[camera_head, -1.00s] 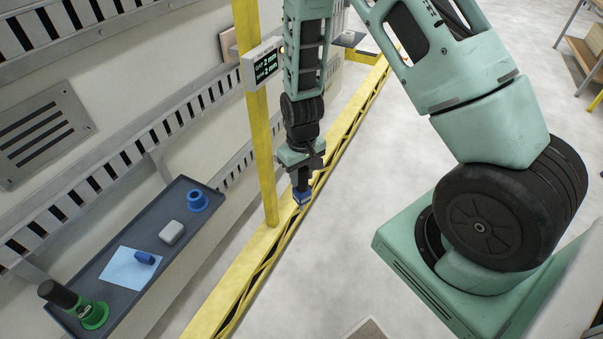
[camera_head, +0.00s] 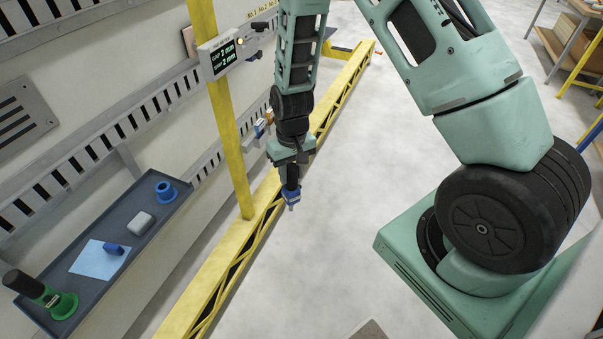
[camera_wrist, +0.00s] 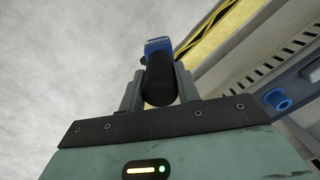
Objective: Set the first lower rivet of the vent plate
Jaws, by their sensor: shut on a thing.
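My gripper (camera_head: 290,178) is shut on a tool with a black cylindrical handle and a blue head (camera_head: 291,195). In the wrist view, the black handle (camera_wrist: 160,80) sits between the two fingers, with the blue head beyond it. The tool hangs over the floor, just right of the yellow beam in the head view. The vent plate (camera_head: 25,113), a grey plate with dark slots, is on the pale wall at the left edge, partly cut off, well away from my gripper.
A dark shelf tray (camera_head: 107,272) holds a blue collar (camera_head: 166,191), a grey block, a small blue piece on light blue paper, and a black-handled green tool (camera_head: 58,302). A yellow post (camera_head: 229,140) with a gap display and a yellow beam (camera_head: 205,300) stand between.

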